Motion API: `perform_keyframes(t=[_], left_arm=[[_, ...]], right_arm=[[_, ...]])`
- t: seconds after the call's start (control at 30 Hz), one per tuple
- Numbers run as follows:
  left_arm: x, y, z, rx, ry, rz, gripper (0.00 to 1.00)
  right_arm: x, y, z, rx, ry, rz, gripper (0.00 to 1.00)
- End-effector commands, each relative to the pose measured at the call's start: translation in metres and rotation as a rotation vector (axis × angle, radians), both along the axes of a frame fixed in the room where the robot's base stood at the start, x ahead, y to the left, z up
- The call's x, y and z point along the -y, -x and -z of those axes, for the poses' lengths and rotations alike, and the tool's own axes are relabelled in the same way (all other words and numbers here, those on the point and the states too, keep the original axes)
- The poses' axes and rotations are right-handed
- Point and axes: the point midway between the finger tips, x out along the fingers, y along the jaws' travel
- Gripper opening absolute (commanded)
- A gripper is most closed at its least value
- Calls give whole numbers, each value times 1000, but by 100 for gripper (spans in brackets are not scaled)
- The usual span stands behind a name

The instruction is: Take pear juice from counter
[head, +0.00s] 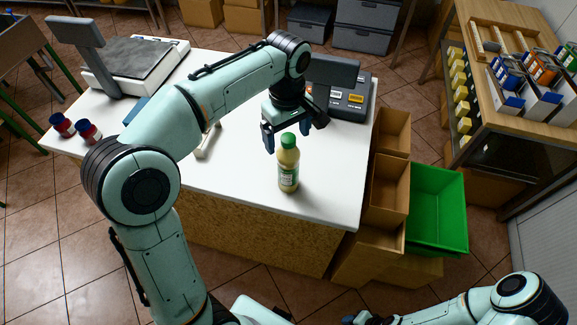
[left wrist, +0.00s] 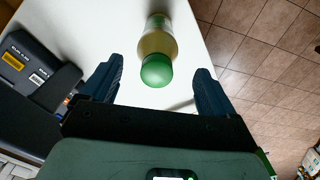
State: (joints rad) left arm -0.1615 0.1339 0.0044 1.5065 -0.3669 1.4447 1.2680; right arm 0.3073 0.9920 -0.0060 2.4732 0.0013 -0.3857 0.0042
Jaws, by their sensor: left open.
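The pear juice bottle (head: 288,168) stands upright on the white counter (head: 235,175), close to its front right part. It has a green cap, a pale yellow-green body and a label. My left gripper (head: 290,138) is open just behind and above the bottle in the head view. In the left wrist view the bottle (left wrist: 158,50) shows between the two open fingers of the gripper (left wrist: 158,85), cap nearest the camera, and no finger visibly touches it. My right arm (head: 480,303) is low at the bottom right; its fingertips are not clearly shown.
A dark cash register (head: 350,103) stands behind the gripper, and a scale (head: 130,68) is at the back left. Cardboard boxes (head: 388,185) and a green crate (head: 437,210) stand right of the counter. The counter front is clear.

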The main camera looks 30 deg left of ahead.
Motion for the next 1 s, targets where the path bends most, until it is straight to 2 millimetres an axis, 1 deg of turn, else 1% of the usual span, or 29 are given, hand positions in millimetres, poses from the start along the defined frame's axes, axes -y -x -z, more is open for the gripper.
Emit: perform_keyframes(t=[0.03,0.1,0.23,0.33,0.53,0.57,0.6,0.67,0.7,0.77,0.8,1.0], left_arm=[[0,-1,10,-5,-1,-1,89],[0,-3,21,-6,-1,-1,89],[0,-3,37,-4,-1,0,89],[1,-4,41,-2,-1,0,89],[0,-4,40,-1,0,0,89],[0,-4,40,-1,0,0,79],[0,-4,40,-1,0,0,66],[1,-4,40,-1,0,0,46],[1,-4,40,-1,0,0,33],[1,-4,40,0,0,0,14],[1,-4,40,0,0,0,1],[1,-4,39,2,1,0,0]], right_arm=[[0,1,2,-1,0,0,46],[0,2,3,-2,0,0,46],[0,5,6,-6,0,0,46],[0,5,7,-6,0,0,46],[0,5,6,-6,0,0,46],[0,5,6,-6,0,0,46],[0,5,6,-6,0,0,46],[0,5,6,-6,0,0,46],[0,5,6,-6,0,0,46],[0,5,6,-6,0,0,46],[0,5,6,-6,0,0,46],[0,5,6,-6,0,0,46]])
